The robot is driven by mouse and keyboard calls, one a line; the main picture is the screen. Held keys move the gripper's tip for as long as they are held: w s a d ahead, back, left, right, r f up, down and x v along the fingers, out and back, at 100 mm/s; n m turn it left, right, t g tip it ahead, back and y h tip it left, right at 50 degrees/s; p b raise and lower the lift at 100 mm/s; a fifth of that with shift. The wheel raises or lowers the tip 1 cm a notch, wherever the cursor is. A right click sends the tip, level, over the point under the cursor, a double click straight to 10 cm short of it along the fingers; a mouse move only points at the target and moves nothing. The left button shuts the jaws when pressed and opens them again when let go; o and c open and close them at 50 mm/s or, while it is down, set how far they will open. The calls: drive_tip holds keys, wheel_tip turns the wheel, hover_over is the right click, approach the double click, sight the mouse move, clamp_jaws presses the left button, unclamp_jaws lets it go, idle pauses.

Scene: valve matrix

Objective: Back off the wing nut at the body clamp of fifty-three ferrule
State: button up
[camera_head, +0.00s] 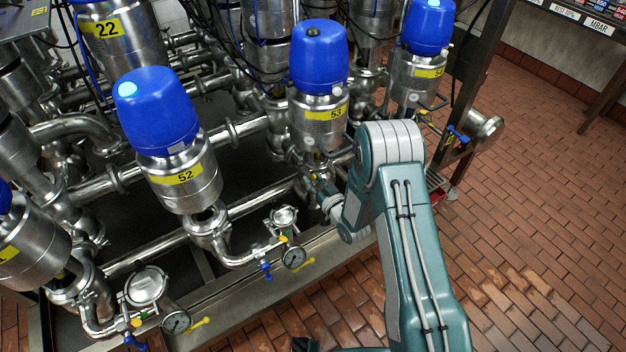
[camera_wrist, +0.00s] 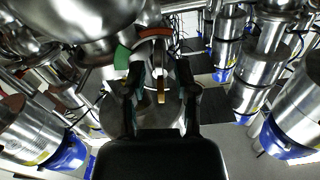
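The valve labelled 53 (camera_head: 318,120) stands upright with a blue cap, and my forearm ends low in front of it. My gripper's fingertips are mostly hidden in the head view behind my arm and the pipework. In the wrist view my gripper (camera_wrist: 161,92) is open, its two dark fingers standing apart. A small gold-brown piece (camera_wrist: 161,97) shows between the fingers, apart from both; it may be the wing nut, but I cannot tell. A green piece (camera_wrist: 122,58) and an orange-brown curved band (camera_wrist: 154,33) lie just beyond the fingertips. The clamp itself is not clear.
Valve 52 (camera_head: 180,175) stands to the left, with a pressure gauge (camera_head: 293,257) and a blue-handled tap (camera_head: 265,268) near the front rail. Valve 54 (camera_head: 420,70) stands to the right. A large steel body (camera_wrist: 75,18) fills the wrist view's upper left. Brick floor (camera_head: 540,200) is clear at right.

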idle(0.3)
drive_tip(key=v, duration=1.2)
drive_tip(key=shift+w, duration=0.15)
drive_tip(key=w+d+r+g+h, duration=0.1)
drive_tip(key=d+r+h, duration=0.2)
drive_tip(key=r, duration=0.3)
drive_tip(key=d+r+m+g+h, duration=0.1)
drive_tip(key=d+r+h, duration=0.15)
drive_tip(key=r, duration=0.45)
drive_tip(key=w+d+r+g+h, duration=0.1)
drive_tip(key=d+r+h, duration=0.2)
drive_tip(key=r, duration=0.3)
drive_tip(key=s+r+m+g, duration=0.1)
drive_tip(key=s+r, duration=0.3)
drive_tip(key=s, duration=0.5)
drive_tip(key=s+d+r+m+g+h, duration=0.1)
drive_tip(key=s+r+g, duration=0.2)
drive_tip(key=s, duration=0.5)
drive_tip(key=s+r+m+g, duration=0.2)
drive_tip(key=s+r, duration=0.3)
drive_tip(key=s, duration=0.4)
drive_tip(key=shift+s+d, duration=0.3)
drive_tip(key=shift+d, duration=0.05)
